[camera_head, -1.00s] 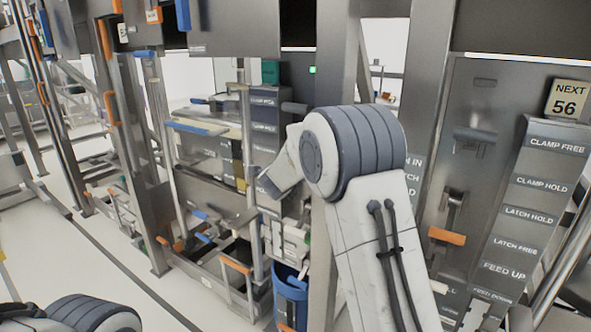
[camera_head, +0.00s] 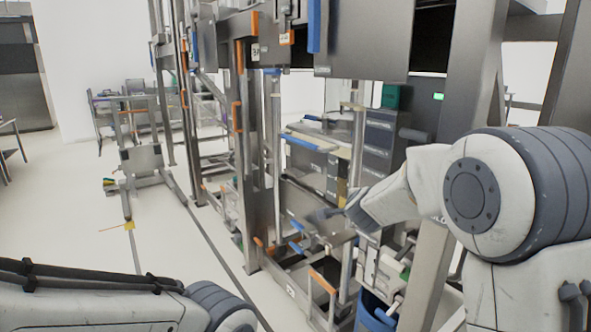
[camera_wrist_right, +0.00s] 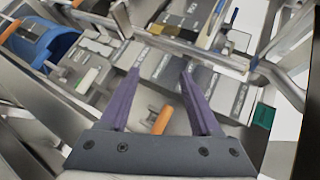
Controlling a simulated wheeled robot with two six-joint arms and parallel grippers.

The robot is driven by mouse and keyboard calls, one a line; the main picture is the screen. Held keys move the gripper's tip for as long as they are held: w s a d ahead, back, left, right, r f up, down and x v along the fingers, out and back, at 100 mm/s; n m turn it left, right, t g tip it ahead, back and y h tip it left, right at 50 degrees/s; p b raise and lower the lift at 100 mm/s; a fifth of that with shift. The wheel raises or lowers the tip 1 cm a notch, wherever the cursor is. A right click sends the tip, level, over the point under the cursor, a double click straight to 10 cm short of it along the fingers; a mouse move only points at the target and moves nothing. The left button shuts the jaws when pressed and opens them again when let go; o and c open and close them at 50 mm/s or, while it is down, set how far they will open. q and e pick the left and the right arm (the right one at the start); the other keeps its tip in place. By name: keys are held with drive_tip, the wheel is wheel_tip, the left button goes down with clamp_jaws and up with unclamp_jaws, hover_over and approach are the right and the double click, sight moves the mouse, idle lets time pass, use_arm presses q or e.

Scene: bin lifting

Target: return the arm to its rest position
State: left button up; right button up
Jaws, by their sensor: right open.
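My right arm (camera_head: 520,195) comes in from the right in the head view, bent at a large round joint, with its forearm pointing left toward the metal frame. In the right wrist view, my right gripper (camera_wrist_right: 160,72) has its two purple fingers spread apart with nothing between the tips. Grey labelled panels (camera_wrist_right: 200,78) lie beyond the fingers. My left arm (camera_head: 120,305) crosses the lower left corner of the head view. Its gripper is out of view.
A metal frame (camera_head: 257,170) with orange handles stands close to the right forearm. A blue bin (camera_head: 372,312) is below it, also at upper left in the wrist view (camera_wrist_right: 45,42). A black floor line (camera_head: 222,255) runs along the frame. Open pale floor (camera_head: 70,205) lies left.

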drive_tip(key=s+a+f+n+g+y, duration=0.2)
drive_tip(key=s+a+n+g+y, duration=0.1)
drive_tip(key=s+a+n, duration=0.55)
drive_tip(key=s+a+f+n+g+y, duration=0.3)
drive_tip(key=s+a+n, duration=0.2)
drive_tip(key=s+a, duration=0.5)
drive_tip(key=s+d+f+n+g+h, duration=0.1)
drive_tip(key=s+n, duration=0.5)
drive_tip(key=s, duration=0.7)
drive_tip(key=s+d+f+n+g+h, duration=0.2)
drive_tip(key=s+d+f+n+g, duration=0.2)
drive_tip(key=s, duration=0.9)
drive_tip(key=shift+d+n+g, duration=0.65)
drive_tip(key=shift+n+g, duration=0.15)
drive_tip(key=shift+n, duration=0.25)
drive_tip(key=shift+w, duration=0.1)
